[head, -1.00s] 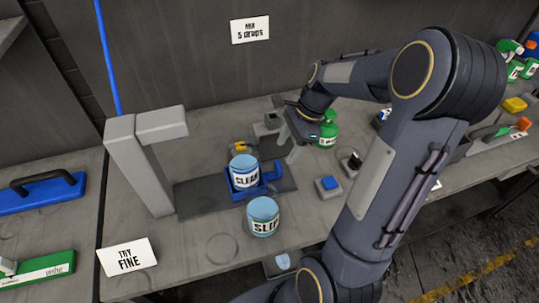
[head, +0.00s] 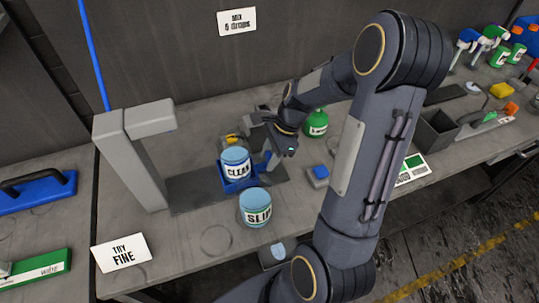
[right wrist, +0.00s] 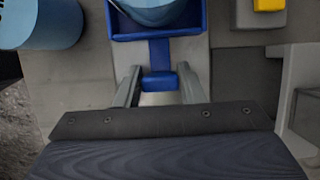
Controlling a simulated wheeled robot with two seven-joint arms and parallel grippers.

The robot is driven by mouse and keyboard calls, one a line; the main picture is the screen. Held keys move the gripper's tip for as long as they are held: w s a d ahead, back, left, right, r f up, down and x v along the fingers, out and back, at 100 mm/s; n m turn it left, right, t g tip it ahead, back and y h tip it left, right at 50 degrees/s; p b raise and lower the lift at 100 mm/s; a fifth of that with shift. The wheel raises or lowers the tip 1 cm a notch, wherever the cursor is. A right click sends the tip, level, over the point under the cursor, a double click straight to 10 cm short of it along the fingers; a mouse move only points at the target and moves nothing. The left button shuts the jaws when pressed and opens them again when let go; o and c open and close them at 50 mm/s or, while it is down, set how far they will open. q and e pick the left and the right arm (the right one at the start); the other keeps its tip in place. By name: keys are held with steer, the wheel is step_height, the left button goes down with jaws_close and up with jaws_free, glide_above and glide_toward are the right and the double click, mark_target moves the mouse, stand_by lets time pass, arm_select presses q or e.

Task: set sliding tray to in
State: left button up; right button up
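The blue sliding tray (head: 229,186) sits on a dark strip (head: 188,196) on the bench. It holds a light-blue can labelled CLEAN (head: 235,164). The tray's front and blue handle (right wrist: 160,82) show in the right wrist view. My right gripper (head: 272,160) is at the handle side of the tray. In the right wrist view its two fingers (right wrist: 158,78) stand on either side of the handle, with narrow gaps, so it is open around it. My left gripper is not in view.
A grey upright with an overhanging arm (head: 135,160) stands at the strip's left end. A second can (head: 256,207) stands close in front of the tray. A blue-topped button box (head: 318,176) and a green bottle (head: 316,122) are to the right. A card (head: 121,253) lies front left.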

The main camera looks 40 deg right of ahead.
mark_target(224, 169)
jaws_close()
steer(key=w+a+p, duration=0.1)
steer(key=a, duration=0.2)
steer(key=w+a+p, duration=0.1)
steer(key=a, duration=0.3)
steer(key=w+a+p, duration=0.1)
steer(key=a, duration=0.3)
steer(key=shift+w+a+r, duration=0.1)
steer(key=shift+w+a, duration=0.15)
steer(key=shift+w, duration=0.05)
steer(key=shift+w+a, duration=0.15)
steer(key=shift+a, duration=0.25)
steer(key=shift+o, duration=0.6)
jaws_free()
steer(key=o, duration=0.4)
steer(key=shift+a, duration=0.15)
